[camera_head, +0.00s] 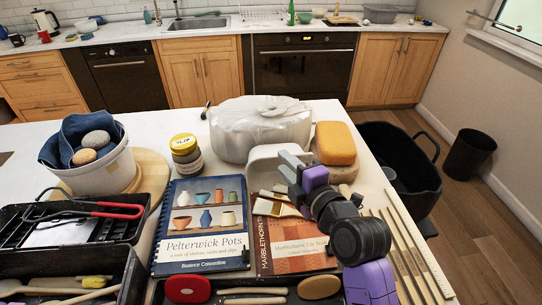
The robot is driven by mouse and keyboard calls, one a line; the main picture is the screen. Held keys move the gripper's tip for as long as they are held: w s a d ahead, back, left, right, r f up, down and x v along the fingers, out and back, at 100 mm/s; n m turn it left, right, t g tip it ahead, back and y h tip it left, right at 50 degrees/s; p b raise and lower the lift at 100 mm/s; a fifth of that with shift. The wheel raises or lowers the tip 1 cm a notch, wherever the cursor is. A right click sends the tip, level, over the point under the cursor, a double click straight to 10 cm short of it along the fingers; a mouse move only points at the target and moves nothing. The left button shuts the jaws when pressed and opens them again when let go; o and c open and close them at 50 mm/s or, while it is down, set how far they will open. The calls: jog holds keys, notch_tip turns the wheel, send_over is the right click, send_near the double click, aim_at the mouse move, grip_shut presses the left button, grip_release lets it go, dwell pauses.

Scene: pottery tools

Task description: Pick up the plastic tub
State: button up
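A white plastic tub (262,155) stands mid-table, just in front of a large white lidded or wrapped container (258,130). My gripper (284,164) is over the tub's right side, its grey fingers pointing left. The gripper and my arm hide part of the tub. I cannot tell whether the fingers touch it or how far apart they are. Another white tub (100,176), round like a bucket, stands at the left on a wooden board; it holds a blue cloth (72,138) and round stones.
An orange sponge (335,143) lies right of the tub, and a lidded jar (186,157) stands left. Two books (205,225) (285,245), brushes and tool trays (65,265) crowd the front. Long sticks (415,250) lie along the right edge. A black tub (405,165) is beyond it.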

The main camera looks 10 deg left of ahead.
aim_at(270, 153)
jog(key=shift+x, duration=1.1)
jog(key=x, duration=0.1)
jog(key=p+x, duration=0.2)
jog(key=shift+a+f, duration=0.2)
jog(key=shift+a, duration=0.35)
jog(key=shift+w+a+f+p, duration=0.25)
jog(key=shift+w+a+p, duration=0.05)
jog(key=shift+w, duration=0.25)
grip_shut()
